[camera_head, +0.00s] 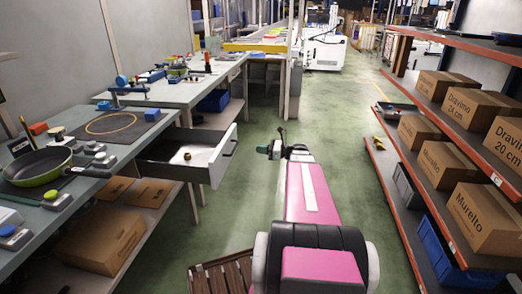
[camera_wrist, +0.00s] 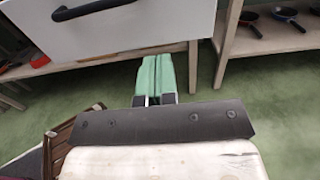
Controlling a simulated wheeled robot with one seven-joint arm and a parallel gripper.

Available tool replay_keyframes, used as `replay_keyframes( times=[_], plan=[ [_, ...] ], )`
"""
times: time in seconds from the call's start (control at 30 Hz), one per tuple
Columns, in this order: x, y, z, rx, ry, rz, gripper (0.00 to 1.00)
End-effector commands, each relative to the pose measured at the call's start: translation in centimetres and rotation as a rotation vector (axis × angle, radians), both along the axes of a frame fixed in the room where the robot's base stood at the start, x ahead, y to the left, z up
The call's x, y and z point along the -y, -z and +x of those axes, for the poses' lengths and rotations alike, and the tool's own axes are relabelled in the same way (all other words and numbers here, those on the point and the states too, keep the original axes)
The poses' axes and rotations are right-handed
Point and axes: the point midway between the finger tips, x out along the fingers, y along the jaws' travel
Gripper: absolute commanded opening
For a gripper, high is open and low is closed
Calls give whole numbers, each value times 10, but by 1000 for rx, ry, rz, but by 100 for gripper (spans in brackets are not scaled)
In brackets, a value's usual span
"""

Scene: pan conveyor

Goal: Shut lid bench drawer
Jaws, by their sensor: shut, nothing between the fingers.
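The lid bench drawer (camera_head: 222,163) is pulled out from under the left-hand bench (camera_head: 172,117). Its front panel is pale with a dark handle, and a small brown knob-like thing (camera_head: 187,156) lies inside. In the wrist view the drawer front (camera_wrist: 130,30) fills the upper left, with its dark handle (camera_wrist: 95,8) at the top edge. My gripper (camera_head: 281,134) is over the aisle, right of the drawer front and apart from it in the head view. In the wrist view its green fingers (camera_wrist: 160,62) are together and empty, below the drawer's lower edge in the picture.
A frying pan (camera_head: 38,168) and lids' parts lie on the bench's near end. Boxes (camera_head: 100,240) stand on the shelf below. A red-edged rack (camera_head: 400,200) with cartons stands on the right. The green floor (camera_head: 330,125) between is clear.

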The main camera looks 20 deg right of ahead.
Motion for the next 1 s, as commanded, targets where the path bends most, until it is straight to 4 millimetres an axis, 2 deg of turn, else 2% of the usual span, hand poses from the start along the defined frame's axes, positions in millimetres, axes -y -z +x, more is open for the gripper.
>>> replay_keyframes(
  times=[0.1,0.5,0.7,1.0],
  plan=[
    [-20,0,11,0,-3,-1,0],
    [-76,0,44,1,-2,-2,0],
    [-91,0,52,1,-2,-3,0],
    [-94,0,54,1,0,-3,0]
  ],
)
